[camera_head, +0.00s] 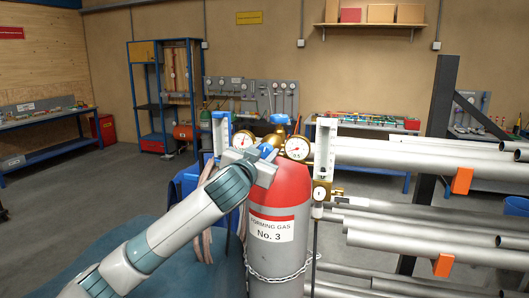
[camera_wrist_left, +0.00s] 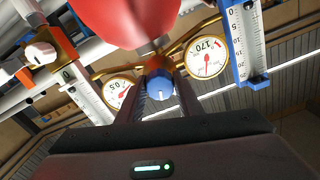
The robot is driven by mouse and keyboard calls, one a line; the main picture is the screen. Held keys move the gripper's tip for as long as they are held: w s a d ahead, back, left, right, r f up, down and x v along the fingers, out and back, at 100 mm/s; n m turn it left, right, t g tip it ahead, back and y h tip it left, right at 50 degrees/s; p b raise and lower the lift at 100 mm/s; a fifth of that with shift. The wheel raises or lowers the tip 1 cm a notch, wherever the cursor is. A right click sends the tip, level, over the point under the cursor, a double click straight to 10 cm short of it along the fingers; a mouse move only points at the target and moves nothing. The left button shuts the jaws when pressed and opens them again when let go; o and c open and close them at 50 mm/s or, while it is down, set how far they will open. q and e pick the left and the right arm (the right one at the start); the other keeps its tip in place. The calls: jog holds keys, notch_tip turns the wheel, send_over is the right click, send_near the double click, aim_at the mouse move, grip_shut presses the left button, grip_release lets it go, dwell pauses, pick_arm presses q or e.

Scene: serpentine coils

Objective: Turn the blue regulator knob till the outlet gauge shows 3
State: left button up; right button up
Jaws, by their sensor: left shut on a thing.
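The blue regulator knob (camera_head: 265,150) is at the front of the brass regulator on the red-topped gas cylinder (camera_head: 272,215), labelled No. 3. In the left wrist view the knob (camera_wrist_left: 159,88) sits between the fingers of my left gripper (camera_wrist_left: 162,84), which is shut on it. In the head view the gripper (camera_head: 262,160) partly hides the knob. The gauge right of the knob (camera_head: 297,148) shows a small number that looks like 0.5; this gauge (camera_wrist_left: 118,91) is left in the wrist view. The other gauge (camera_head: 243,139) reads 170 in the wrist view (camera_wrist_left: 207,55). My right gripper is out of view.
A blue-framed flow tube (camera_head: 220,132) stands left of the regulator and a white one (camera_head: 324,152) stands right. A chain (camera_head: 275,278) wraps the cylinder. Metal pipes (camera_head: 430,210) on a rack fill the right side. Workbenches stand farther back, with open floor at left.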

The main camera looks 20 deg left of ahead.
pick_arm(q)
jog(key=shift+m+p, duration=0.55)
jog(key=shift+m, duration=1.05)
jog(key=shift+f+m, duration=0.1)
jog(key=shift+m, duration=1.5)
jog(key=shift+m, duration=1.6)
